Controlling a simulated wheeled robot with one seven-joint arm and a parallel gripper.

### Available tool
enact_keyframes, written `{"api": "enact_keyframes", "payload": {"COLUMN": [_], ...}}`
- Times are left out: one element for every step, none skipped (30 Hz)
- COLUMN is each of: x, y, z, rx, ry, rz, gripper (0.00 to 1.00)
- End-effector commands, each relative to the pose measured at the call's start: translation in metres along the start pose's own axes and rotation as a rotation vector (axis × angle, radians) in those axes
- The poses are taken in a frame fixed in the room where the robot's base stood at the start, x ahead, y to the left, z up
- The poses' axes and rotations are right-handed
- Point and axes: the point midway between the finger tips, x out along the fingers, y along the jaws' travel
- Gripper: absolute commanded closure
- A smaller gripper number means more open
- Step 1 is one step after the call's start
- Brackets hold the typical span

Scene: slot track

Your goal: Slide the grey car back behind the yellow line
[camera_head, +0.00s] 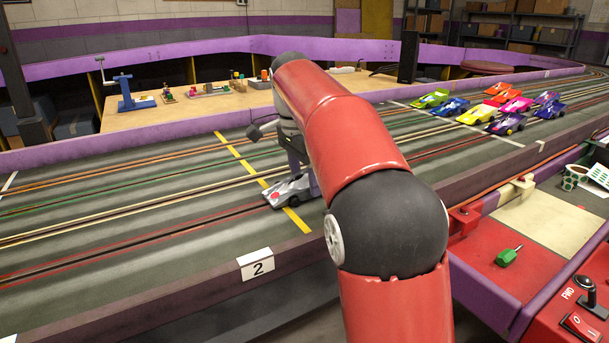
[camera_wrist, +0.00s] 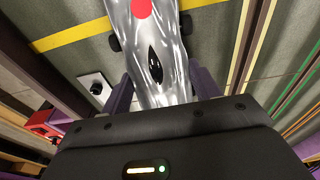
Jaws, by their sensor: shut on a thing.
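The grey car (camera_head: 291,190) sits on the slot track, with its red-dotted end toward the left of the head view. That end lies across the yellow line (camera_head: 244,162), and the rest of the car is to the right of it. In the wrist view the car (camera_wrist: 152,60) runs up the middle, and the yellow line (camera_wrist: 75,32) passes under its far part. My gripper (camera_wrist: 161,90) is shut on the car, with a purple finger on each side. In the head view my arm hides part of the gripper and the track behind it.
Several coloured cars, such as a yellow one (camera_head: 477,113), stand farther right on the track. A "2" label (camera_head: 258,265) marks the near track edge. A red control desk (camera_head: 482,268) stands at the right. The track left of the line is clear.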

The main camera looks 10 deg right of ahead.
Motion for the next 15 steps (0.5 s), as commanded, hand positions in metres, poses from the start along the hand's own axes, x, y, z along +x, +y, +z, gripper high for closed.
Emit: {"api": "enact_keyframes", "payload": {"x": [0.0, 0.0, 0.0, 0.0, 0.0, 0.0, 0.0, 0.0, 0.0, 0.0, 0.0, 0.001, 0.001, 0.001, 0.001], "y": [0.0, 0.0, 0.0, 0.0, 0.0, 0.0, 0.0, 0.0, 0.0, 0.0, 0.0, 0.0, 0.0, 0.0, 0.0], "z": [-0.001, -0.002, -0.003, -0.004, -0.005, -0.007, -0.009, -0.01, -0.012, -0.013, -0.015, -0.017, -0.018, -0.02, -0.022], "rx": [0.0, 0.001, 0.001, 0.001, 0.001, 0.001, 0.001, 0.001, 0.001, 0.001, 0.002, 0.002, 0.002, 0.002, 0.002], "ry": [0.0, 0.0, 0.0, 0.0, 0.0, 0.0, 0.0, 0.0, 0.0, 0.0, 0.0, 0.0, 0.0, 0.0, 0.0], "rz": [0.0, 0.0, 0.0, 0.0, 0.0, 0.0, 0.0, 0.0, 0.0, 0.0, 0.0, 0.0, 0.0, 0.0, 0.0], "gripper": [0.51, 0.51, 0.51, 0.51, 0.51, 0.51, 0.51, 0.51, 0.51, 0.51, 0.51, 0.51, 0.51, 0.51, 0.51]}}
